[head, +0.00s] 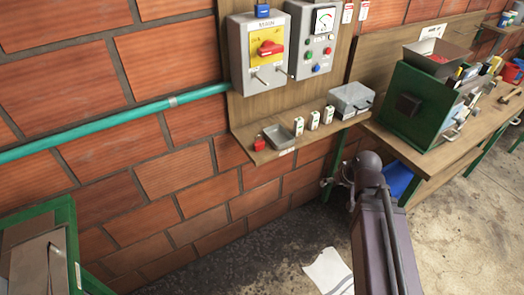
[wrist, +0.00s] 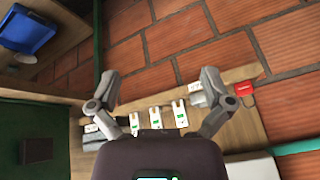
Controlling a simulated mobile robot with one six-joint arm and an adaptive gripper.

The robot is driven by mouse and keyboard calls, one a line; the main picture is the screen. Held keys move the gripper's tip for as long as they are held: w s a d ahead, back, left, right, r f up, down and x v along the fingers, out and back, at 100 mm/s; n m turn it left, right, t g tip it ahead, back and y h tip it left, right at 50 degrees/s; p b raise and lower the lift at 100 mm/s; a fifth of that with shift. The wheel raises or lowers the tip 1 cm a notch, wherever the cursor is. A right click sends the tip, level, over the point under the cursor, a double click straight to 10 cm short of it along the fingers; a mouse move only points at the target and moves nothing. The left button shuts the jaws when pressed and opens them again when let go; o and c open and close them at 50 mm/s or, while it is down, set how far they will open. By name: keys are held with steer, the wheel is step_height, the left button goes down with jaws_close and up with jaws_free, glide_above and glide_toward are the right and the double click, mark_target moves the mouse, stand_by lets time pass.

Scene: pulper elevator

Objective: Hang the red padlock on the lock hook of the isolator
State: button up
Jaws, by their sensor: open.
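The red padlock (head: 259,145) lies on the left end of the wooden shelf, beside a small grey tray (head: 278,136). In the wrist view the padlock (wrist: 245,88) is at the right, beyond my right finger. The isolator (head: 265,50) is a grey wall box with a yellow plate and a red handle. Thin metal rods stick out at its lower front; I cannot tell which part is the lock hook. My gripper (wrist: 160,84) is open and empty, its fingers spread wide above the shelf and apart from the padlock.
Several white tags or small boxes (head: 313,120) and a grey case (head: 350,99) stand on the shelf (head: 245,134). A control box (head: 318,40) hangs right of the isolator. A green box (head: 413,112) stands on the right bench. A teal pipe (head: 120,122) runs along the brick wall.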

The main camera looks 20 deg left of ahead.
steer(key=w+a+n+t+y+b, duration=0.2)
steer(key=a+n+t+y+b, duration=0.15)
steer(key=a, duration=0.85)
steer(key=n+t+y+b, duration=0.2)
steer(key=y, duration=0.1)
glide_toward(260, 145)
steer(key=s+d, duration=0.1)
steer(key=d, duration=0.1)
steer(key=shift+a+r+m, duration=0.15)
steer(key=shift+r+m, duration=0.1)
steer(key=shift+r, duration=0.25)
steer(key=shift+f, duration=0.1)
steer(key=shift+b+x, duration=1.5)
steer(key=shift+x, duration=2.75)
steer(key=shift+s, duration=0.1)
steer(key=shift+b+x, duration=1)
steer(key=shift+x, duration=1.7)
steer(key=shift+s, duration=0.1)
